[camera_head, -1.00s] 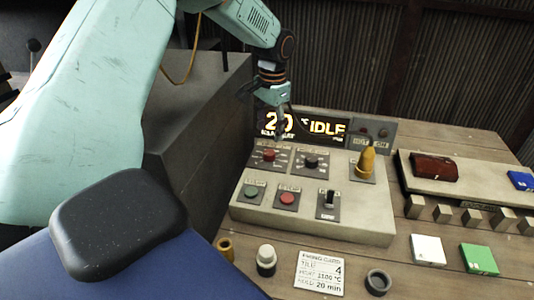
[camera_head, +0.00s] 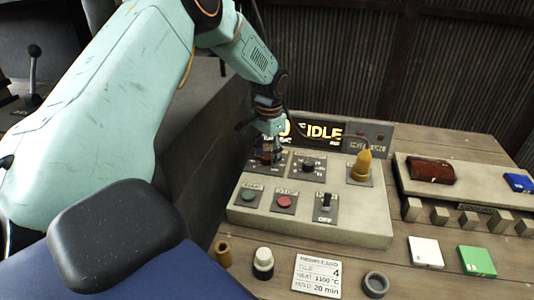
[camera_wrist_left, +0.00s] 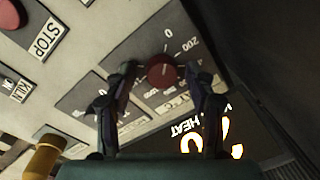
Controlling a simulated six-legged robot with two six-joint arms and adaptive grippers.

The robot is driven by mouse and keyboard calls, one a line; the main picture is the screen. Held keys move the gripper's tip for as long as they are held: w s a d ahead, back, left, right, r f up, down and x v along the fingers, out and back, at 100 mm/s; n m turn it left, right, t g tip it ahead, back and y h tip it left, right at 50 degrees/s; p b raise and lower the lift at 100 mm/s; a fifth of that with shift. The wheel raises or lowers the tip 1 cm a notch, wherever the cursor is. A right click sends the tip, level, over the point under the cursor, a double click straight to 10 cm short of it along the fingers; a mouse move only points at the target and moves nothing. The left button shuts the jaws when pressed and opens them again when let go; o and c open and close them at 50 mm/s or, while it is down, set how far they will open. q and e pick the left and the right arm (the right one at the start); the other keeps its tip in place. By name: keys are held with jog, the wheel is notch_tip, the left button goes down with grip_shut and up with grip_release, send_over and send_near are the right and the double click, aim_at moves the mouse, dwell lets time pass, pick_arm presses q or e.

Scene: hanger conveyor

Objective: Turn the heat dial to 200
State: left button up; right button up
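The heat dial is a small red knob (camera_wrist_left: 162,72) on a dark plate, with a printed scale that includes 0 and 200, in the left wrist view. I cannot clearly read where its pointer stands. My left gripper (camera_head: 267,158) is over the upper left of the control panel (camera_head: 300,228). In the head view the gripper mostly hides the dial. The display (camera_head: 325,132) reads IDLE and its number is partly covered. My right gripper is not in view.
A second, black knob (camera_head: 308,167) sits right of the dial. Below are a green button (camera_head: 249,196), a red stop button (camera_head: 284,202) and a kiln switch (camera_head: 326,202). A yellow handle (camera_head: 363,164) stands upright at the right.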

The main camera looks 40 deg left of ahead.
pick_arm(q)
jog(key=shift+w+a+f, duration=0.1)
jog(key=shift+a+f, duration=0.05)
jog(key=shift+f, duration=0.05)
jog(key=shift+c, duration=1.4)
jog(key=shift+r, duration=0.1)
jog(key=c, duration=0.8)
jog(key=shift+r+m+p, duration=0.15)
jog(key=shift+m+p, duration=1.1)
jog(key=shift+m, duration=0.35)
jog(key=shift+m+p, duration=0.55)
jog(key=shift+m, duration=1.55)
